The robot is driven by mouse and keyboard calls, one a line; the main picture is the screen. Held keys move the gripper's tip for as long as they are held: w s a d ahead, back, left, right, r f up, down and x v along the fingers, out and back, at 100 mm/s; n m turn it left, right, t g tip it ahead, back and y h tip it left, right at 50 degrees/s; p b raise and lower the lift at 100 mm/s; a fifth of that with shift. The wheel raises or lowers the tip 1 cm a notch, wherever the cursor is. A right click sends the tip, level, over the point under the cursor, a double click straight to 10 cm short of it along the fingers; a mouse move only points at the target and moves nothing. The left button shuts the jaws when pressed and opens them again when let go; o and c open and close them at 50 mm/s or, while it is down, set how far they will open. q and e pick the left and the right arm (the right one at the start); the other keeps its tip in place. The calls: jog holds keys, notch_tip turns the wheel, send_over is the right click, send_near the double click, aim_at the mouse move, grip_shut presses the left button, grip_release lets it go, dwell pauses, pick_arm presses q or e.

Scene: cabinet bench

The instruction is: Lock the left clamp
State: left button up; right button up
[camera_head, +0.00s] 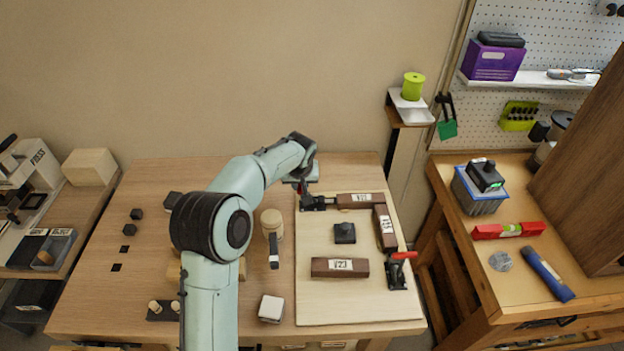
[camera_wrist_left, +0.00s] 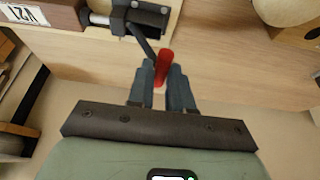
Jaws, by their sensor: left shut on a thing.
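The left clamp (camera_head: 318,203) is a dark toggle clamp at the upper left of the pale board (camera_head: 325,300), beside a brown labelled block (camera_head: 360,201). In the left wrist view its metal body (camera_wrist_left: 140,18) has a dark lever with a red grip (camera_wrist_left: 163,64). My left gripper (camera_wrist_left: 163,88) is shut on that red grip, with a finger on each side. In the head view the left gripper (camera_head: 302,185) is at the board's upper left corner, and my arm partly hides the handle. The right gripper is not in view.
A second clamp with a red handle (camera_head: 403,255) sits at the board's right. Brown blocks (camera_head: 384,228) (camera_head: 340,267) and a dark square block (camera_head: 344,233) lie on the board.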

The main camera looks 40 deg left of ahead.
pick_arm(q)
jog(key=shift+a+f, duration=0.1)
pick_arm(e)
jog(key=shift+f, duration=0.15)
pick_arm(q)
jog(key=shift+o, duration=0.2)
jog(key=shift+s+a+f+b, duration=0.35)
jog(key=shift+s+f, duration=0.05)
jog(key=shift+f, duration=0.05)
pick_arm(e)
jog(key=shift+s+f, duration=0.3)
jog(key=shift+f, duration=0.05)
pick_arm(q)
jog(key=shift+s+a+f+b, duration=0.3)
jog(key=shift+a+f+b, duration=0.15)
jog(key=shift+f, duration=0.25)
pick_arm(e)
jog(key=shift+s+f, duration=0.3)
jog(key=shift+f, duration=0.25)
pick_arm(q)
jog(key=shift+f, duration=0.1)
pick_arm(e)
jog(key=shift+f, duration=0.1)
